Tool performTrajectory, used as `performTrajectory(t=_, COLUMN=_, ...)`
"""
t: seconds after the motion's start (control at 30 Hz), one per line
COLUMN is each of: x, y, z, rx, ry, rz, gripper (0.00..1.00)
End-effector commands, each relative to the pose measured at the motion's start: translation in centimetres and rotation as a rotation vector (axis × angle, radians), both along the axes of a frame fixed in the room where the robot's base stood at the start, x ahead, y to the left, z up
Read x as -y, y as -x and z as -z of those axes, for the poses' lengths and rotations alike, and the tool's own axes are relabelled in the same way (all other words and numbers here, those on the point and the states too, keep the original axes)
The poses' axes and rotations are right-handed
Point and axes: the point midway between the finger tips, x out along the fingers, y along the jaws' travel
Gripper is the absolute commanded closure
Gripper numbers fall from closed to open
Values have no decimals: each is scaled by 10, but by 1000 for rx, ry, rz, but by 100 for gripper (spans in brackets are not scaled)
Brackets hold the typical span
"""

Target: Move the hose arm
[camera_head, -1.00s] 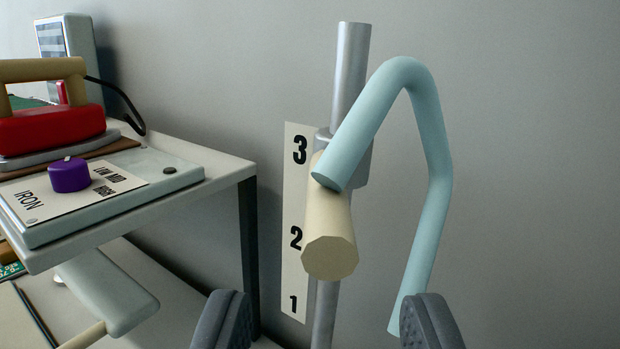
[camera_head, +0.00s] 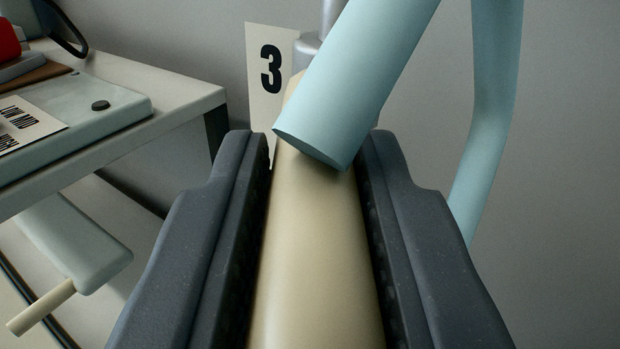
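The hose arm is a cream, faceted bar (camera_head: 312,250) that points toward me from a grey collar (camera_head: 308,47) on an upright metal pole. My gripper (camera_head: 315,150) has its two dark grey fingers on either side of the cream bar, with the pads close along its sides and seemingly pressed on it. The bar's near end is out of the frame. A thick light-teal hose (camera_head: 365,85) slants down over the bar, its cut end just above the bar between my fingertips. A pale label strip (camera_head: 268,75) behind shows the number 3; its lower part is hidden.
A table (camera_head: 180,120) at the left holds a pale panel (camera_head: 90,110), with part of a red iron (camera_head: 8,45) at the edge. Below it is a pale padded board (camera_head: 75,240) with a cream peg. The grey wall behind on the right is bare.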

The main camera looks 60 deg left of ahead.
Motion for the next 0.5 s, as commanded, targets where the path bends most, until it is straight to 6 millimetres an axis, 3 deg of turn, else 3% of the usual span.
performTrajectory(t=0.07, x=0, y=0, z=0, rx=0, ry=0, rz=-1, gripper=100)
performTrajectory(t=0.27, x=0, y=1, z=5, rx=-1, ry=1, rz=-2, gripper=100)
performTrajectory(t=0.5, x=-1, y=1, z=41, rx=-5, ry=2, rz=-4, gripper=100)
